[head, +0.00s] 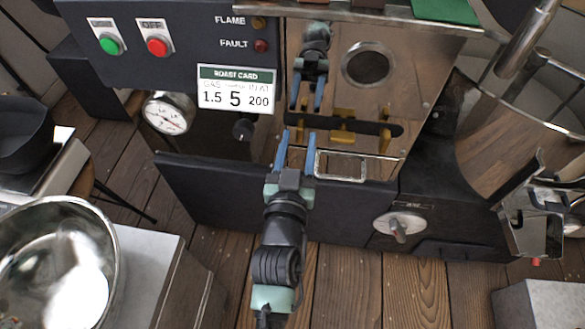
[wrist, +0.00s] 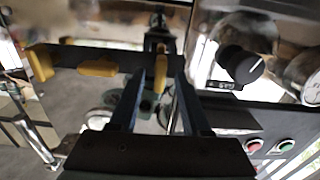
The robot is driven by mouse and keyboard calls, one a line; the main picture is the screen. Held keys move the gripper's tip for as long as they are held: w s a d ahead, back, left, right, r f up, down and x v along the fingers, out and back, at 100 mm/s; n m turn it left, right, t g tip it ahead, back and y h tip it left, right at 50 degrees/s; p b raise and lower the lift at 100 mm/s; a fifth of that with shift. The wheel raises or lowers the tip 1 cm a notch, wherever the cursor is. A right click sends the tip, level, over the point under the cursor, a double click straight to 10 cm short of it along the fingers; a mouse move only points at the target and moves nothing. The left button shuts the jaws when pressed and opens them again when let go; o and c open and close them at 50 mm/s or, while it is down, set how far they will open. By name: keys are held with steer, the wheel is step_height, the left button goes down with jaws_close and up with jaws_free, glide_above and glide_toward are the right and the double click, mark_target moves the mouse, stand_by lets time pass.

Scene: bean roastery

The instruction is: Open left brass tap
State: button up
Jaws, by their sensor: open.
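Three brass-yellow taps sit along a dark bar on the shiny machine front. The left brass tap (head: 300,131) points up and down in the head view. The middle tap (head: 343,125) has a crosswise bar, and the right tap (head: 385,140) is upright. My gripper (head: 296,140) is open, its blue fingers on either side of the left tap. In the wrist view, where the order is reversed, the left tap (wrist: 161,74) shows between the fingertips (wrist: 160,80), with a gap on both sides. I cannot tell whether either finger touches it.
The steel panel mirrors my gripper above the bar. A wire-like metal frame (head: 341,166) lies just below the taps, close to the right finger. A black knob (head: 243,129), a gauge (head: 168,113) and a roast card (head: 236,89) are to the left. A steel bowl (head: 55,260) stands at lower left.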

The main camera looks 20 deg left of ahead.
steer(key=p+v, duration=0.2)
steer(key=v, duration=1)
steer(key=shift+r, duration=0.1)
steer(key=w+d+r+m+t+h, duration=0.1)
steer(key=w+d+r+t, duration=0.15)
steer(key=r, duration=0.85)
steer(key=w+d+r+m+t+h, duration=0.1)
steer(key=w+d+r+t+h, duration=0.2)
steer(key=r, duration=0.8)
steer(key=w+d+r+m+t, duration=0.1)
steer(key=w+d+r, duration=0.25)
steer(key=r, duration=0.75)
steer(key=s+d+r+t+p, duration=0.1)
steer(key=s+r, duration=0.2)
steer(key=r, duration=0.4)
steer(key=s+d+r+t+h+p, duration=0.1)
steer(key=s+r, duration=0.1)
steer(key=r, duration=0.5)
steer(key=s+d+r+t, duration=0.2)
steer(key=s+r, duration=0.1)
steer(key=r, duration=0.5)
step_height(320, 180, up, 34)
steer(key=p, duration=3.4)
steer(key=shift+w+a+f+p, duration=0.15)
steer(key=shift+a+f+p, duration=0.05)
steer(key=shift+a+p, duration=0.1)
